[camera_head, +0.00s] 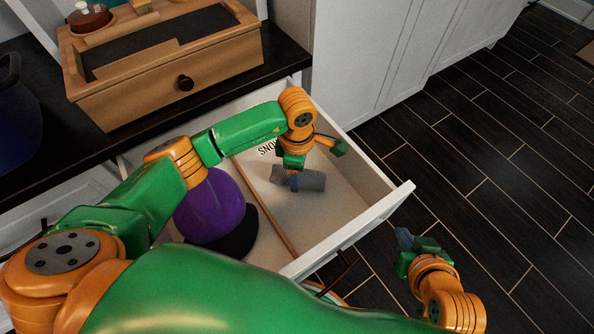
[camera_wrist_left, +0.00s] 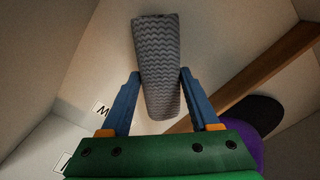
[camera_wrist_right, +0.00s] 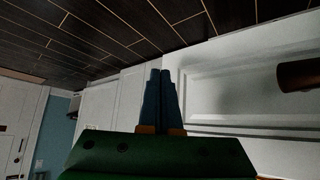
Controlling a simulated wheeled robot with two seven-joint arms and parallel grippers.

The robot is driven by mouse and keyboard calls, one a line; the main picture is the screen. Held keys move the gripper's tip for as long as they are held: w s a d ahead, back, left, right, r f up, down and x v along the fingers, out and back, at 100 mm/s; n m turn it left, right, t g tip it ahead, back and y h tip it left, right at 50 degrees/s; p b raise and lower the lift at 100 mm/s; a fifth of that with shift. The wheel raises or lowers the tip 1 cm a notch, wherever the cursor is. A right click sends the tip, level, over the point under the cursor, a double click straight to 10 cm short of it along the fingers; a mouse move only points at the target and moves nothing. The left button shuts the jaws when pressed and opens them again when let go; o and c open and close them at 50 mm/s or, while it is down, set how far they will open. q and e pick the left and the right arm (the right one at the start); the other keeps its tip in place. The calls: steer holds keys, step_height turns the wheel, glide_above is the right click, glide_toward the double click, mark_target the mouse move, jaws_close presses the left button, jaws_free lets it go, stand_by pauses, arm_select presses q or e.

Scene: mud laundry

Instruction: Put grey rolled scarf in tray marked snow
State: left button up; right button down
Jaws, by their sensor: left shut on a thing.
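The grey rolled scarf (camera_head: 311,181) is in the right compartment of the open white drawer, by the label reading SNOW (camera_head: 267,149). My left gripper (camera_head: 293,182) reaches down into that compartment and is shut on the scarf. In the left wrist view, the patterned scarf (camera_wrist_left: 158,62) sits between the two blue fingers (camera_wrist_left: 157,95). I cannot tell whether the scarf touches the compartment floor. My right gripper (camera_head: 404,238) is outside the drawer, in front of it. In the right wrist view its blue fingers (camera_wrist_right: 160,85) are together with nothing between them.
A wooden divider (camera_head: 268,213) splits the drawer. A purple cap (camera_head: 208,207) with a dark brim lies in the left compartment. A wooden box with a knob (camera_head: 170,85) stands on the dark counter behind. The dark tiled floor (camera_head: 480,160) is clear at right.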

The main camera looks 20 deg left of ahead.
arm_select(q)
steer(key=shift+f, duration=0.1)
arm_select(e)
steer(key=shift+w+a+r+t, duration=0.15)
steer(key=shift+w+r+t, duration=0.15)
steer(key=shift+w+t, duration=0.1)
arm_select(q)
steer(key=o, duration=1.4)
arm_select(e)
steer(key=shift+w+r, duration=0.1)
arm_select(q)
steer(key=shift+o, duration=0.2)
step_height(320, 180, up, 4)
steer(key=shift+r+p, duration=0.15)
steer(key=shift+p, duration=0.85)
arm_select(e)
steer(key=s+d+f+g, duration=0.2)
steer(key=s+f+g, duration=0.25)
steer(key=s, duration=0.35)
arm_select(q)
step_height(320, 180, up, 8)
steer(key=p, duration=0.2)
arm_select(e)
step_height(320, 180, down, 7)
steer(key=g+h, duration=0.1)
steer(key=shift+s+d+f+g, duration=0.15)
steer(key=shift+s+d+g, duration=0.1)
steer(key=shift+s+g, duration=0.15)
